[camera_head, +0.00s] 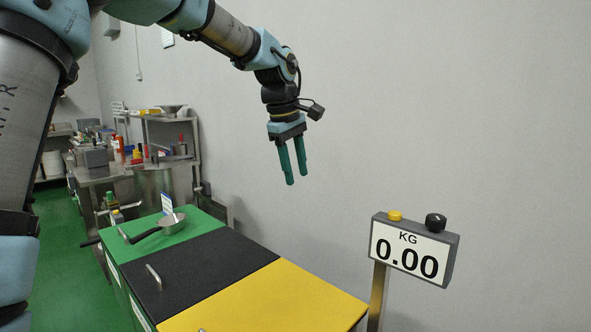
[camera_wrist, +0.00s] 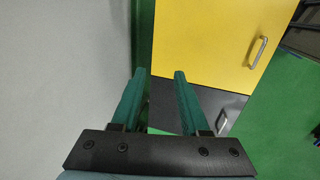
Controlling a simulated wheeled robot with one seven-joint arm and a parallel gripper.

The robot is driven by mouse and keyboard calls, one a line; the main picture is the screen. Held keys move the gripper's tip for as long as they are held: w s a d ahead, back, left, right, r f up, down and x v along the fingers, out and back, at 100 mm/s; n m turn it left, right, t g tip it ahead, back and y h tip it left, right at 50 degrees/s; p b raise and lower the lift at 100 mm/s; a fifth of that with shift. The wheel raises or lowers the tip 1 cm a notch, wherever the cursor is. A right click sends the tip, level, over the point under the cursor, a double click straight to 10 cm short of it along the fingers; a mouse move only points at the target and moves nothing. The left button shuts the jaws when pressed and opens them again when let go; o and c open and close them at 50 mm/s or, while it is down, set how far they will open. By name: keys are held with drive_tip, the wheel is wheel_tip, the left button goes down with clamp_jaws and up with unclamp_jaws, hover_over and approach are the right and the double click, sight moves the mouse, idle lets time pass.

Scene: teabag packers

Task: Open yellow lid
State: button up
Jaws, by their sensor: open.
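The yellow lid (camera_head: 275,303) lies flat and closed in the front of a row of bins in the head view. It also shows in the wrist view (camera_wrist: 205,45), with its metal handle (camera_wrist: 259,52) near its right edge. In the head view only the tip of that handle (camera_head: 202,330) shows at the bottom edge. My gripper (camera_head: 297,182) is open and empty, pointing down, high above the bins near the wall. In the wrist view its two green fingers (camera_wrist: 158,75) are apart, with nothing between them. My gripper touches no lid.
A black lid (camera_head: 200,270) and a green lid (camera_head: 180,240) adjoin behind the yellow one. A metal scoop (camera_head: 172,223) lies on the green lid. A scale display (camera_head: 408,255) reading 0.00 stands on a post at right. A steel table (camera_head: 100,174) with items stands far back.

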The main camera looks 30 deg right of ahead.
drive_tip(key=b+v, duration=0.1)
drive_tip(key=v, duration=0.9)
drive_tip(key=shift+r, duration=0.35)
drive_tip(key=shift+a, duration=0.1)
drive_tip(key=shift+c, duration=0.2)
